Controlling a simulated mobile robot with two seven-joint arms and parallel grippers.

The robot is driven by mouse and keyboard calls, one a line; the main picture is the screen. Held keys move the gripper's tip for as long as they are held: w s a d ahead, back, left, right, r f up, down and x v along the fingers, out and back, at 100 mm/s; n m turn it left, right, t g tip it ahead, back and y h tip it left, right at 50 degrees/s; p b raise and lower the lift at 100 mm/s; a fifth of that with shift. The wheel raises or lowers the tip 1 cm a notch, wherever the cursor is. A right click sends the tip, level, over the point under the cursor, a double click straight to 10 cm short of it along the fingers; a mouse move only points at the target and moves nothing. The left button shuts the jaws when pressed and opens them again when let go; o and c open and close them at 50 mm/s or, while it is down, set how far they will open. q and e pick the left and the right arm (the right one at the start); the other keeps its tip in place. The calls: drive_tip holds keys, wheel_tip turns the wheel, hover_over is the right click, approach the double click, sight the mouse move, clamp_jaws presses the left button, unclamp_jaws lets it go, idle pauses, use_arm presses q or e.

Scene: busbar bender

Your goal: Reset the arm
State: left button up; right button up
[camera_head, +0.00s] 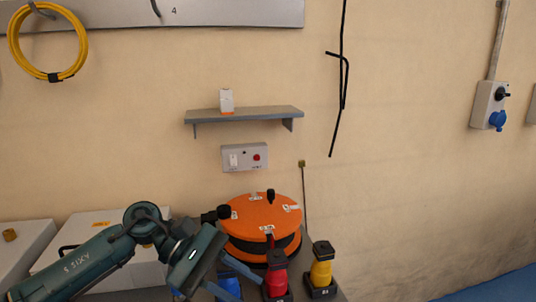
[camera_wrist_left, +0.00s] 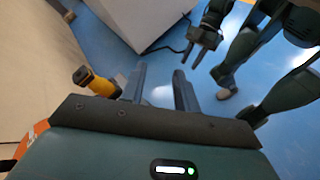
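The orange round busbar bender (camera_head: 258,216) stands on the bench in the head view, with a black knob on top and a black handle at its left edge. My left gripper (camera_head: 248,289) is in front of it, low in the picture, over the blue and red parts. In the left wrist view its two fingers (camera_wrist_left: 159,78) are apart with nothing between them. A yellow part (camera_wrist_left: 98,85) shows just left of the fingers. My right gripper (camera_wrist_left: 196,54) shows in the left wrist view, hanging over the blue floor, fingers apart and empty.
A red-based part (camera_head: 277,278), a yellow part (camera_head: 321,268) and a blue part (camera_head: 229,287) stand before the bender. White cases (camera_head: 97,240) lie at left. A shelf (camera_head: 244,115) and a control box (camera_head: 245,158) are on the wall above.

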use_arm(q)
drive_tip(key=s+d+r+n+t+h+p, duration=0.15)
drive_tip(key=d+n+t+h, duration=0.35)
drive_tip(key=n+h, duration=0.65)
drive_tip(key=w+a+f+n+t+y, duration=0.1)
drive_tip(key=a+f+n+t+y, duration=0.25)
drive_tip(key=n, duration=0.65)
drive_tip(key=a+f+n+t+y, duration=0.15)
drive_tip(key=n+t+y, duration=0.25)
drive_tip(key=n+t, duration=0.5)
drive_tip(key=w+a+f+n+t+y, duration=0.1)
drive_tip(key=f+n+t+y, duration=0.25)
drive_tip(key=n, duration=0.85)
drive_tip(key=s+a+f+n+g+y+p, duration=0.1)
drive_tip(key=s+a+f+n+g+y, duration=0.2)
drive_tip(key=s+f+n, duration=0.4)
drive_tip(key=s+a+f+n+g+y+p, duration=0.1)
drive_tip(key=s+a+f+n+g+y, duration=0.2)
drive_tip(key=f+n, duration=0.7)
drive_tip(key=s+a+n+y, duration=0.1)
drive_tip(key=s+a+y, duration=0.1)
drive_tip(key=s+y, duration=0.1)
drive_tip(key=shift+s+a+f+g, duration=0.3)
drive_tip(key=shift+s+a+f, duration=0.1)
drive_tip(key=shift+s, duration=0.2)
drive_tip(key=shift+n+y, duration=0.25)
